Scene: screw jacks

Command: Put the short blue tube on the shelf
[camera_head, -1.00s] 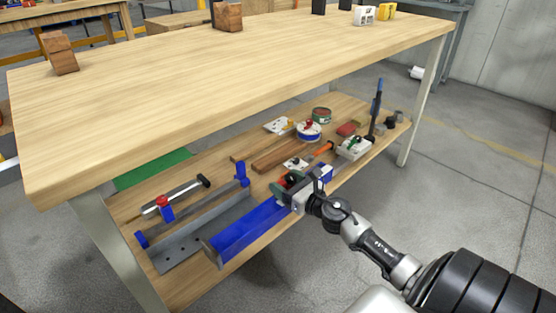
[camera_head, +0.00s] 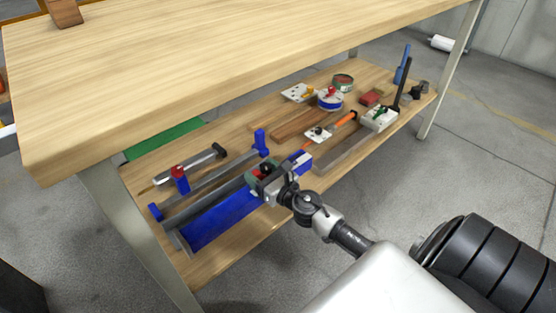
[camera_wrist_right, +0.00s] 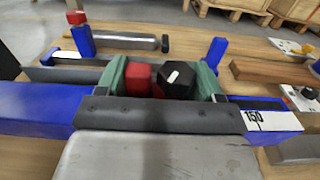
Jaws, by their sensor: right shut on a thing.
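The blue tube (camera_head: 215,218), a square bar, lies lengthwise along the front of the lower shelf (camera_head: 222,268). My right gripper (camera_head: 266,177) is shut on it, nearer its right end. In the right wrist view the tube shows on both sides of the gripper (camera_wrist_right: 165,85): a long blue part (camera_wrist_right: 38,108) at left and a shorter end (camera_wrist_right: 268,120) at right with a white label reading 150. The gripper hides the middle. I cannot tell whether the tube touches the shelf. My left gripper is out of view.
A grey metal profile (camera_head: 207,198) lies just behind the tube, with a blue-ended clamp (camera_head: 260,142) and a hammer-like tool (camera_head: 205,160). Tins, wooden strips (camera_head: 305,123) and a screwdriver (camera_head: 345,119) lie to the right. The tabletop (camera_head: 200,80) overhangs the shelf.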

